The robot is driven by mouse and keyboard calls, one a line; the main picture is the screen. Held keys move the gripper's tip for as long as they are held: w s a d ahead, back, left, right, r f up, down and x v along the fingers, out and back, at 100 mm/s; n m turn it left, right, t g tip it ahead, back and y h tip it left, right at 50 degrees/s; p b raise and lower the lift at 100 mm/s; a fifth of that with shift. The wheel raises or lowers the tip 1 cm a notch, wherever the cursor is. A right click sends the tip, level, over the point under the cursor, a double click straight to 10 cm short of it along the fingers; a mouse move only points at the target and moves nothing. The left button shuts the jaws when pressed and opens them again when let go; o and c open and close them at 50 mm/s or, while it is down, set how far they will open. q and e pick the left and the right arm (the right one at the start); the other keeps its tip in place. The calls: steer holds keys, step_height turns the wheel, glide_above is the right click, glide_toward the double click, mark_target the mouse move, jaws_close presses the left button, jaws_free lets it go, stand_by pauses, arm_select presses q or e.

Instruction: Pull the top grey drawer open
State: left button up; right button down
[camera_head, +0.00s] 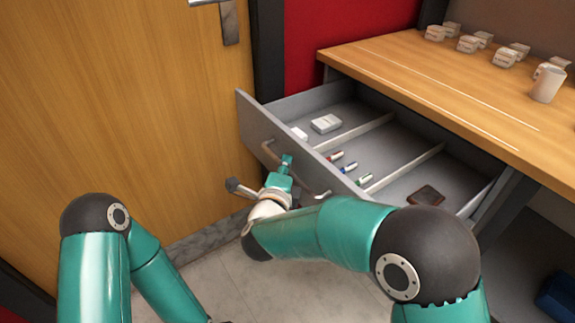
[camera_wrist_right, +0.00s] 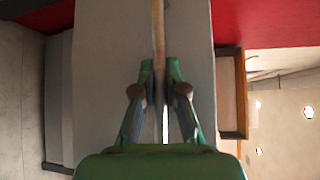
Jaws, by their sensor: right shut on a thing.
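The top grey drawer (camera_head: 390,163) stands pulled out from under the wooden desk. Its grey front panel (camera_head: 250,115) faces the lower left and carries a bar handle (camera_head: 268,152). My right gripper (camera_head: 287,160) is at the handle and shut on it. In the right wrist view the fingers (camera_wrist_right: 160,90) close around the handle bar (camera_wrist_right: 158,40) in front of the grey panel (camera_wrist_right: 190,35). The left arm shows at the lower left, but its gripper is out of view.
In the drawer lie a white box (camera_head: 326,123), several coloured markers (camera_head: 349,167) and a brown item (camera_head: 427,196) between dividers. The desk top (camera_head: 400,70) bears a white mug (camera_head: 547,84) and several small boxes (camera_head: 468,43). A wooden door (camera_head: 120,90) stands at left. Floor (camera_head: 235,265) shows below.

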steer(key=shift+d+f, duration=0.1)
steer(key=shift+f, duration=0.25)
steer(key=c, duration=1.2)
jaws_free()
steer(key=shift+r, duration=0.2)
